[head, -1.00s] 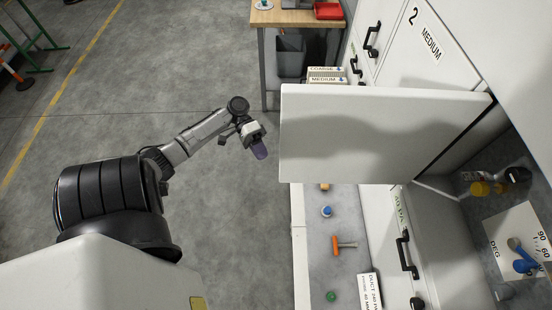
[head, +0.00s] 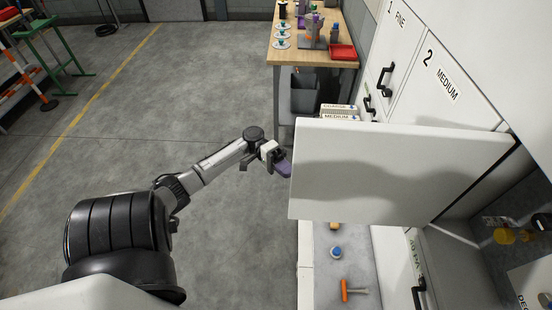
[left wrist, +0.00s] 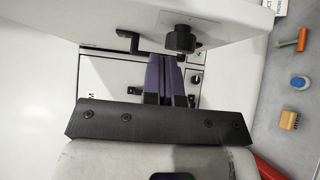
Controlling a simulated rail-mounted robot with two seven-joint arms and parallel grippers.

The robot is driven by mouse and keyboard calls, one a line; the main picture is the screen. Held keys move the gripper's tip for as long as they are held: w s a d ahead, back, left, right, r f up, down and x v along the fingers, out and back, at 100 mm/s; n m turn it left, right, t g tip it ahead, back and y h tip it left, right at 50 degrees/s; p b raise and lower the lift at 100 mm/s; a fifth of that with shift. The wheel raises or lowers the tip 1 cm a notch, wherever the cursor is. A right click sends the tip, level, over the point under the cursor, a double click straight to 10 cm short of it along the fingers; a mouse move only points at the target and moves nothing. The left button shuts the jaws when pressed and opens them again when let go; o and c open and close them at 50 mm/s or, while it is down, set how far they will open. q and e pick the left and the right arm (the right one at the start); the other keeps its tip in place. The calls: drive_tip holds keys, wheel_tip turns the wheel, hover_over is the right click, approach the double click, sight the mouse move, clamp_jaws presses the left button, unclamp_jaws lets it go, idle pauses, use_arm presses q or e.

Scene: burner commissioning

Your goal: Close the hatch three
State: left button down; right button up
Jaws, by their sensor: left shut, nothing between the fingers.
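The open hatch (head: 400,175), a plain white panel, stands out from the cabinet on the right, hinged at its right end. I take it for hatch three; its number does not show. My left gripper (head: 285,169), with purple fingers, is shut and empty at the panel's free left edge. I cannot tell whether it touches. In the left wrist view the shut fingers (left wrist: 168,78) point past a white panel (left wrist: 75,18) at the top, close to a black knob (left wrist: 180,40). The opening behind the hatch is partly visible. My right gripper is out of view.
Closed hatch two (head: 430,85), labelled MEDIUM, has a black handle. Below the open hatch, a grey ledge (head: 335,285) holds a blue-topped item (head: 336,252) and an orange-handled tool (head: 345,290). A wooden bench (head: 290,48) stands behind.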

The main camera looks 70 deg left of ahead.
use_arm(q)
drive_tip(key=shift+s+d+p, duration=0.2)
drive_tip(key=shift+d, duration=0.55)
drive_tip(key=shift+s+d+p, duration=0.2)
drive_tip(key=shift+s+d, duration=0.05)
drive_tip(key=shift+d, duration=0.55)
drive_tip(key=shift+s+d+p, duration=0.2)
drive_tip(key=shift+d, duration=0.55)
